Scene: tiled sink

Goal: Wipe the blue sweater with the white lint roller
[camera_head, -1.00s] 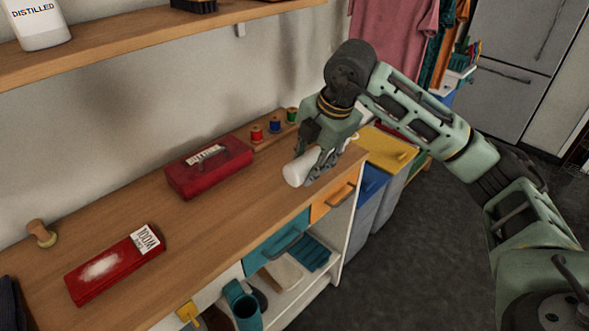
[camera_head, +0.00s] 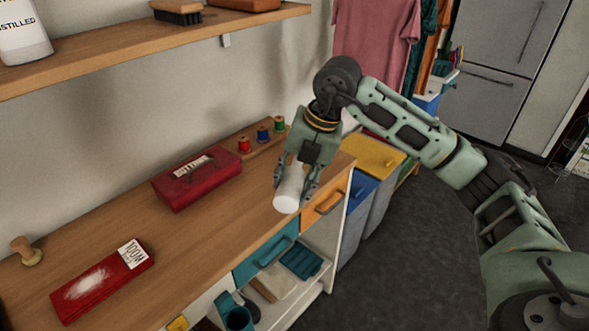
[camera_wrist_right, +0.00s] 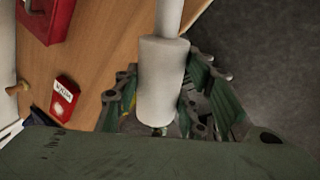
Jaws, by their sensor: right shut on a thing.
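The white lint roller (camera_head: 288,192) is in my right gripper (camera_head: 296,184), above the right end of the wooden counter near its front edge. The fingers close on it from both sides. The right wrist view shows the white roller (camera_wrist_right: 163,85) between the green fingers (camera_wrist_right: 160,100), with a thinner white part extending up out of view. No blue sweater can be made out; a small dark patch, too little to identify, shows at the lower left of the head view. My left gripper does not show.
A red sewing box (camera_head: 197,178) and a red case with a white label (camera_head: 102,285) lie on the counter (camera_head: 180,240). Thread spools (camera_head: 263,135) stand at the back. A wooden stamp-like object (camera_head: 27,250) is at left. A shelf (camera_head: 130,45) overhangs. Colored bins (camera_head: 372,155) stand right.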

